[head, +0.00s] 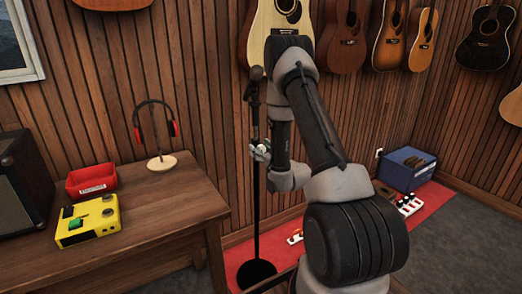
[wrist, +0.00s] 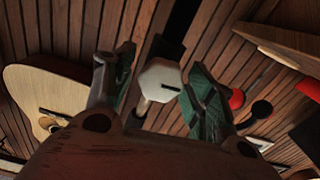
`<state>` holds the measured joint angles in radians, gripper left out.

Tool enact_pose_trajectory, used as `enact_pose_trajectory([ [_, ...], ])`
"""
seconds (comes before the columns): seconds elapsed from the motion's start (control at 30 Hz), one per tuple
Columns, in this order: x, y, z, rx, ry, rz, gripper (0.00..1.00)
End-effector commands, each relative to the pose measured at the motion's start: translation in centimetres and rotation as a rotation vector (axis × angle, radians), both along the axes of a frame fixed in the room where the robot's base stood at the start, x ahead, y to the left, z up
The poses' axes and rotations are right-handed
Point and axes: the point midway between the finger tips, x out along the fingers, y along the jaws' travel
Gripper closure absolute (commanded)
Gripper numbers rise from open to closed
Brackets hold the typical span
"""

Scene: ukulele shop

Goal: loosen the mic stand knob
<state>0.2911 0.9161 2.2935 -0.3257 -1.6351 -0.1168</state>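The mic stand (head: 256,215) is a thin black upright pole on a round black base, with a microphone (head: 257,73) at its top. In the wrist view its dark shaft (wrist: 178,28) runs behind a white faceted knob (wrist: 160,76) with a dark slot mark. My gripper (head: 262,151) is at the pole about mid-height. In the wrist view my gripper (wrist: 160,88) is open, with one green-padded finger on each side of the knob. Narrow gaps seem to show on both sides; contact is not clear. In the head view the knob is mostly hidden by my gripper.
A wooden table (head: 180,213) at left holds headphones (head: 155,130), a red tray (head: 91,180) and a yellow pedal (head: 88,221). Guitars (head: 343,37) hang on the wall behind. A blue box (head: 405,170) stands on the red rug (head: 434,202) at right.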

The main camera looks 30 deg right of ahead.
Motion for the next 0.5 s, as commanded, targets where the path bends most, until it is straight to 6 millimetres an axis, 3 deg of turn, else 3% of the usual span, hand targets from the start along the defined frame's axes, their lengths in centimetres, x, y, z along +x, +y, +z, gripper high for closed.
enact_pose_trajectory([
  [0.3, -0.2, 0.0, 0.0, 0.001, 0.0, 0.0, 0.42],
  [0.5, -3.2, -0.2, -0.1, 0.001, 0.003, -0.002, 0.42],
])
